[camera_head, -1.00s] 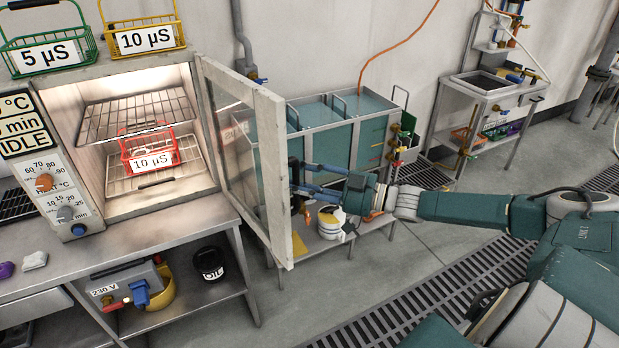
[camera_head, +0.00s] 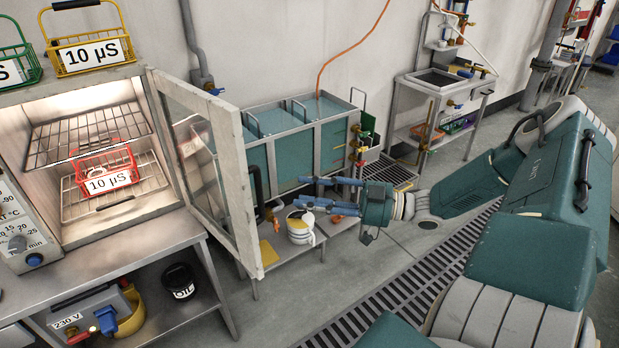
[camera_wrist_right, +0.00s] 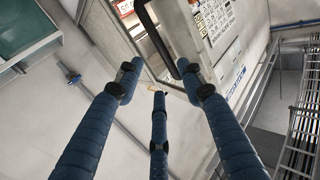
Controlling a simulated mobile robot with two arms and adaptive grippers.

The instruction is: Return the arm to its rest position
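My right arm reaches in from the right in the head view. Its right gripper (camera_head: 305,192) has blue fingers spread apart with nothing between them. The gripper also shows open and empty in the right wrist view (camera_wrist_right: 160,75). Its fingertips point at the oven door (camera_head: 243,190), to the right of it and apart from its dark handle (camera_head: 257,183). The door stands open. The black handle also shows beyond the fingertips in the wrist view (camera_wrist_right: 150,32). My left gripper is not in view.
The lit oven holds a red basket (camera_head: 106,180) on its lower rack. A yellow basket (camera_head: 92,53) stands on top. Blue-green tanks (camera_head: 333,150) line the wall, with a low stand and white pot (camera_head: 299,228) before them. A floor grate (camera_head: 420,275) runs below my arm.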

